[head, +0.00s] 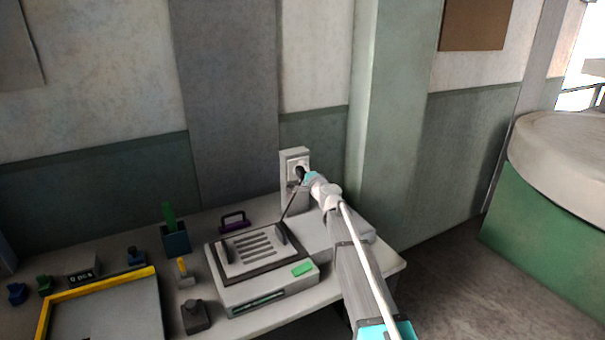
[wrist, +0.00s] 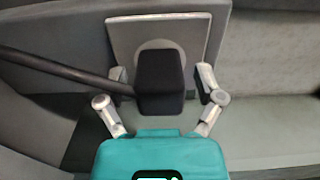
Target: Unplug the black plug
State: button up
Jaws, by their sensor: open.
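The black plug (wrist: 160,82) sits against a round pale socket on a light square plate (wrist: 122,36) in the wrist view. A thick dark cord (wrist: 55,68) runs from it to the left. My gripper (wrist: 161,84) is open, with one finger on each side of the plug; I cannot tell whether either finger touches it. In the head view, the plug (head: 300,173) is a small dark shape at the outlet post (head: 294,158), partly hidden by my gripper (head: 303,175).
A grey device with a slotted top (head: 254,250) and a green button stands on the bench (head: 213,216), left of my arm. A yellow-edged tray (head: 42,318) and several small objects lie farther left. A pale green pillar (head: 385,130) rises right of the outlet.

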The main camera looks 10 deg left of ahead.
grip_shut()
dwell(0.3)
jog(key=shift+s, duration=0.15)
jog(key=shift+s+d, duration=0.35)
jog(key=shift+s, duration=0.05)
jog(key=shift+s+d, duration=0.1)
jog(key=shift+s, duration=0.1)
jog(key=shift+v, duration=1.4)
jog(key=shift+s+d, duration=0.2)
jog(key=shift+s, duration=0.1)
jog(key=shift+s+d, duration=0.15)
jog(key=shift+s, duration=0.1)
